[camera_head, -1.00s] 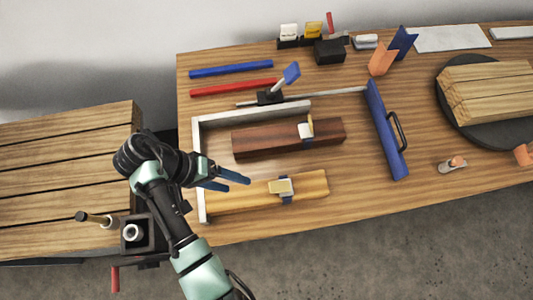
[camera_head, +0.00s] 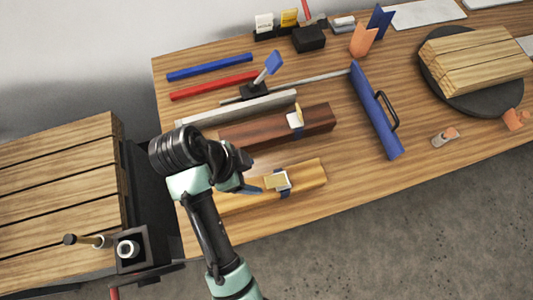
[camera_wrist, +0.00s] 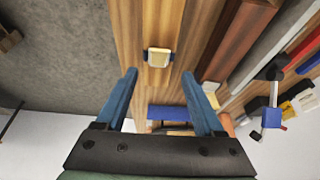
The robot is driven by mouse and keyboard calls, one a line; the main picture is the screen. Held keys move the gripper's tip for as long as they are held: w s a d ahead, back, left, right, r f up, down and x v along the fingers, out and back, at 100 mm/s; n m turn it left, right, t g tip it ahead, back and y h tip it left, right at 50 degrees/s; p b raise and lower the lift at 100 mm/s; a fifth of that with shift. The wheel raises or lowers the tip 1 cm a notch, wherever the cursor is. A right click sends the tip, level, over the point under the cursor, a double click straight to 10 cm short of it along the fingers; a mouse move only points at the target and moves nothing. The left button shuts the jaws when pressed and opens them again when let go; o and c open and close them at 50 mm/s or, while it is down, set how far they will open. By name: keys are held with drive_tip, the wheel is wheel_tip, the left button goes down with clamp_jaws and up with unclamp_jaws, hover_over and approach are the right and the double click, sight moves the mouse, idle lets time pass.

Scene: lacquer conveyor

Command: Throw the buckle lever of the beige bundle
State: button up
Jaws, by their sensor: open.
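The beige bundle (camera_head: 308,176) lies on the bench in front of the dark brown bundle (camera_head: 258,131). A blue strap and a buckle with a pale beige lever (camera_head: 277,181) sit around its middle; the lever also shows in the wrist view (camera_wrist: 158,57). My gripper (camera_head: 254,188) is at the left of this buckle in the head view, and my arm hides the bundle's left part. In the wrist view my gripper (camera_wrist: 158,90) has its two blue fingers wide apart and empty, with the buckle beyond and between the fingertips. The brown bundle has its own buckle with a raised lever (camera_head: 297,117).
A pale fence (camera_head: 240,106) runs behind the brown bundle. A blue handled bar (camera_head: 376,112) stands to the right. A blue-headed clamp (camera_head: 266,68) is behind. A round black turntable (camera_head: 483,100) holds planks at far right. Bench between bar and turntable is mostly clear.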

sight(269, 182)
drive_tip(key=p+x, duration=0.1)
drive_tip(key=x, duration=0.8)
drive_tip(key=shift+d+f, duration=0.2)
drive_tip(key=shift+f, duration=0.2)
drive_tip(key=shift+c, duration=0.3)
